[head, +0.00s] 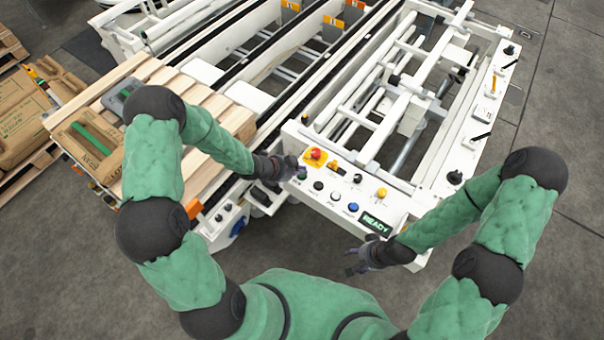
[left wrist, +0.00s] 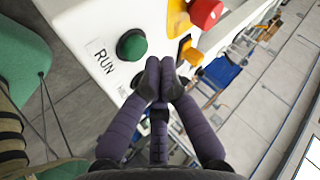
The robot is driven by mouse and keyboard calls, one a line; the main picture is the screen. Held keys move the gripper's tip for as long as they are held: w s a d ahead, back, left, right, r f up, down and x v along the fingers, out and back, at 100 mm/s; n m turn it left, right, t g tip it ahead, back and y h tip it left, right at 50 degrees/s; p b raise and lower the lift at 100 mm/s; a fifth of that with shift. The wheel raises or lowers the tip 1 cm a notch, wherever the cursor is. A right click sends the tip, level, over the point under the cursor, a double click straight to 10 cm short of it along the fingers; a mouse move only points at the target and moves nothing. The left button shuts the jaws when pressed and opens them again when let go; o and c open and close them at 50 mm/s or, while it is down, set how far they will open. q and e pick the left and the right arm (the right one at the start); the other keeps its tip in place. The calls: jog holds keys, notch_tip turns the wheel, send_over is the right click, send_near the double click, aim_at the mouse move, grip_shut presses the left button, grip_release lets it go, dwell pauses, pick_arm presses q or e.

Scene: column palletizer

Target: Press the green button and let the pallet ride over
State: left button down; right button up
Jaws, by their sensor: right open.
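The green button (left wrist: 132,45), labelled RUN, sits on the white control panel (head: 410,208). In the left wrist view my left gripper (left wrist: 160,82) has its fingertips together, empty, just beside the button; I cannot tell whether they touch the panel. My right gripper (head: 360,262) is open and empty by the panel's front edge.
The panel also carries a red knob (head: 316,154), a yellow button (head: 381,193), a blue button (head: 353,207) and a display reading READY (head: 376,222). White conveyor frames (head: 330,80) run behind the panel. Another stack of sacks (head: 20,115) stands at far left.

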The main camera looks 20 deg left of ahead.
pick_arm(q)
jog(key=shift+f, duration=0.2)
jog(key=shift+f+b, duration=0.25)
jog(key=shift+b, duration=0.15)
